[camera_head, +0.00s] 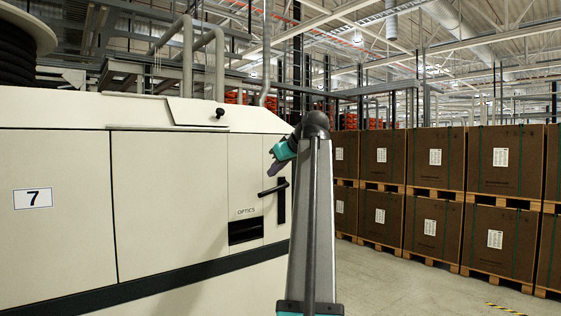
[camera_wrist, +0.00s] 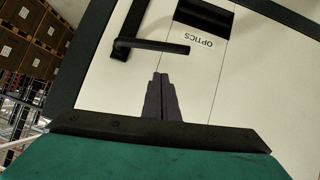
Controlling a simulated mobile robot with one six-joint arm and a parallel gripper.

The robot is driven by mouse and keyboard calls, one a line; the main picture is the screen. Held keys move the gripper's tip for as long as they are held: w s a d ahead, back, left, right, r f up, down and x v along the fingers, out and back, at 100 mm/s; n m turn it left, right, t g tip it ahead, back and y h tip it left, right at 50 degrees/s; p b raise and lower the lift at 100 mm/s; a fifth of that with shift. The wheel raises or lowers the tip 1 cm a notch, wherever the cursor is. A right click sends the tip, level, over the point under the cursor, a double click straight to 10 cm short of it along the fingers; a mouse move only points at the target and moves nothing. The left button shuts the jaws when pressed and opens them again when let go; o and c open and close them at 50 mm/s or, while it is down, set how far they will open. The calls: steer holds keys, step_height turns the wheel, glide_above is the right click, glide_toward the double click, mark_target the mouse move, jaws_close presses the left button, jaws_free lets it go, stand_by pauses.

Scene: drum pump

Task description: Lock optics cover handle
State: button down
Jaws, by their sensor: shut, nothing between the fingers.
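The optics cover is a cream panel (camera_wrist: 205,75) on the machine's side, marked OPTICS, which reads upside down in the wrist view. Its handle is a black lever (camera_wrist: 155,46) on a dark upright plate (camera_wrist: 133,22). The lever stands out across the panel, at an angle to the plate. In the head view the handle (camera_head: 272,189) points left from its plate (camera_head: 281,203). My gripper (camera_wrist: 160,76) is shut and empty, its fingertips just short of the lever and apart from it. In the head view my gripper (camera_head: 274,169) is above the handle, partly behind my arm.
The cream machine (camera_head: 170,200) with a number 7 sign (camera_head: 33,198) fills the left. A dark recess (camera_head: 245,230) lies below the OPTICS label. Stacked brown crates (camera_head: 430,160) on pallets stand at the right. The floor (camera_head: 390,285) between is clear.

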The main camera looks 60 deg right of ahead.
steer(key=shift+w+d+f+p, duration=0.2)
steer(key=shift+f+p, duration=0.1)
steer(key=shift+f, duration=0.45)
steer(key=shift+w+d+f+p, duration=0.15)
steer(key=shift+d+f+p, duration=0.1)
steer(key=shift+f, duration=0.45)
steer(key=shift+w+d+f+p, duration=0.2)
steer(key=shift+f+p, duration=0.1)
steer(key=shift+f, duration=0.45)
